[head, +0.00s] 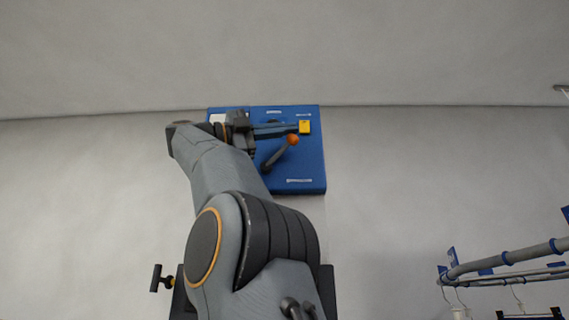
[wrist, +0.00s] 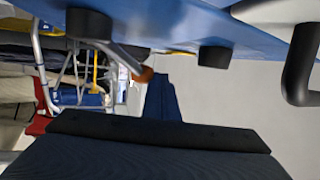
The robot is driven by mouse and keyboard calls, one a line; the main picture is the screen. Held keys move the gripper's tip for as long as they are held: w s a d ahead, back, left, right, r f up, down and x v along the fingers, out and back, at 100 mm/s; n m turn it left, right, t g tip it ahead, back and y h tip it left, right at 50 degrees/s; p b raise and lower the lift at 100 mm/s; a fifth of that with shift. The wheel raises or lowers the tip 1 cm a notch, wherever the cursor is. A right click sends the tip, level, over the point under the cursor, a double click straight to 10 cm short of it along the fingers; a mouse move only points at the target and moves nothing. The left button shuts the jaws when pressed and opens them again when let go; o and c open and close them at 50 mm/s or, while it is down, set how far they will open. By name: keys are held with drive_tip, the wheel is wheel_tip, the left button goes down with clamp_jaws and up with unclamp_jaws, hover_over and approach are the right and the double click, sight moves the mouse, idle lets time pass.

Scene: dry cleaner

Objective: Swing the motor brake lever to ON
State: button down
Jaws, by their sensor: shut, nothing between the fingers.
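The motor brake lever (head: 279,153) is a dark arm with an orange knob on a blue wall panel (head: 305,170). It slants up to the right from its pivot, with the knob at the upper end. In the wrist view the lever (wrist: 122,55) and its orange knob show below a round black hub. My gripper (head: 297,128) is in front of the panel, pointing right, with its tip just above the knob in the head view. It is shut and empty. In the wrist view the fingers (wrist: 160,95) end near the knob; whether they touch it I cannot tell.
A yellow label plate (head: 304,127) is at the panel's upper right; its text is too small to read. A black bar handle (wrist: 300,65) sticks out in the wrist view. A garment rail (head: 510,258) stands at lower right. The wall right of the panel is bare.

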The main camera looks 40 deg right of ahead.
drive_tip(key=shift+s+d+f+m+t+y+p, duration=0.3)
drive_tip(key=shift+s+d+f+t+y+p, duration=0.15)
drive_tip(key=shift+y+p, duration=0.45)
drive_tip(key=shift+s+d+f+m+t+y+p, duration=0.3)
drive_tip(key=shift+s+f+y+p, duration=0.15)
drive_tip(key=shift+y+p, duration=0.4)
idle(0.8)
drive_tip(key=shift+s+d+f+m+t+y+p, duration=0.15)
drive_tip(key=shift+s+d+f+t+y+p, duration=0.1)
drive_tip(key=shift+f+t+y+p, duration=0.25)
drive_tip(key=shift+s+d+f+m+t+y+p, duration=0.15)
drive_tip(key=shift+d+f+t+y+p, duration=0.2)
drive_tip(key=shift+p, duration=0.35)
idle(2.3)
